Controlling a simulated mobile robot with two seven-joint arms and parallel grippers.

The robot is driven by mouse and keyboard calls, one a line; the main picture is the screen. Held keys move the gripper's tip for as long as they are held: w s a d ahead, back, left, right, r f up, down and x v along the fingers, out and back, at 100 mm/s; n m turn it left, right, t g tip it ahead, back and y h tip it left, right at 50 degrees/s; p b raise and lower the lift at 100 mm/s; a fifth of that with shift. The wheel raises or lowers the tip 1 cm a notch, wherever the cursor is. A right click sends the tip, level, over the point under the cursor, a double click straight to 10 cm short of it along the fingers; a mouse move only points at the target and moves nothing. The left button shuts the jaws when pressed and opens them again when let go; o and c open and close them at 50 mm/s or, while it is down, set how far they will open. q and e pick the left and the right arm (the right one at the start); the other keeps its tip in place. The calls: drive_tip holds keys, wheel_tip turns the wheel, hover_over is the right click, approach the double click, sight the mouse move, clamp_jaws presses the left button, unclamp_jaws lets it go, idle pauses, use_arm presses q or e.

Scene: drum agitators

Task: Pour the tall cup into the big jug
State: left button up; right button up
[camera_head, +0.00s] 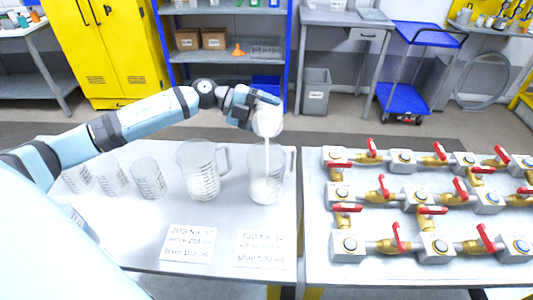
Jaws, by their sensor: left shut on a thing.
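My left gripper (244,110) is shut on the tall cup (269,121), a clear cup with white contents, held tilted above the table. A thin white stream runs from the cup's lower edge down into the clear jug below it. This jug (268,180) stands upright with white liquid in its lower part. A wider clear jug (200,172) with a handle stands upright to its left, with dark markings and no white liquid that I can make out. I cannot tell which jug the task calls big. My right gripper is not in view.
Several clear measuring cups (149,180) stand left of the jugs. Two printed cards (190,243) lie at the table's front. A right-hand table (390,272) carries valves with red handles. A yellow cabinet (105,50) and blue shelf stand behind.

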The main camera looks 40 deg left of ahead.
use_arm(q)
drive_tip(key=shift+s+d+r+m, duration=0.25)
drive_tip(key=shift+s+m, duration=0.05)
drive_tip(key=shift+s, duration=0.05)
idle(0.7)
drive_tip(key=shift+s+d+r+m+t+y+p, duration=0.1)
drive_tip(key=shift+s+r+m+t+y+p, duration=0.25)
drive_tip(key=shift+m, duration=0.25)
idle(1.3)
drive_tip(key=shift+d+f+m, duration=0.1)
drive_tip(key=shift+m, duration=0.2)
